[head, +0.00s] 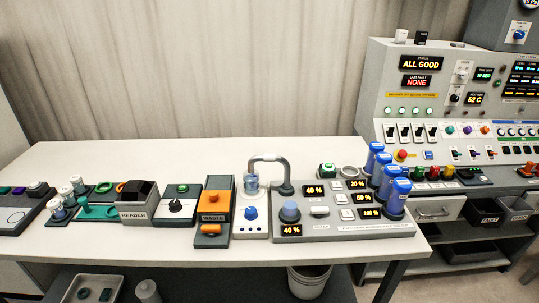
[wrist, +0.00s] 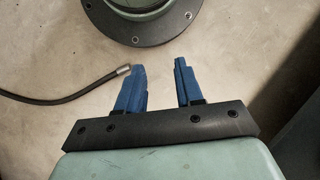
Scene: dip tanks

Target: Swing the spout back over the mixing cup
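The spout (head: 267,158) is a grey bent tube on a dark round base on the console of the white bench, in the head view. Its free end points to the left, above or at a clear cup (head: 251,181). I cannot tell exactly whether the tip is centred over the cup. My gripper (wrist: 160,80) shows only in the wrist view. Its two blue fingers are apart with nothing between them. It is away from the bench, over a bare floor.
An orange waste unit (head: 214,203) stands left of the cup. Blue-capped containers (head: 396,196) stand right of the spout. A reader box (head: 138,200) is further left. The back of the white bench (head: 170,157) is clear. A dark cable (wrist: 70,98) lies beside my gripper.

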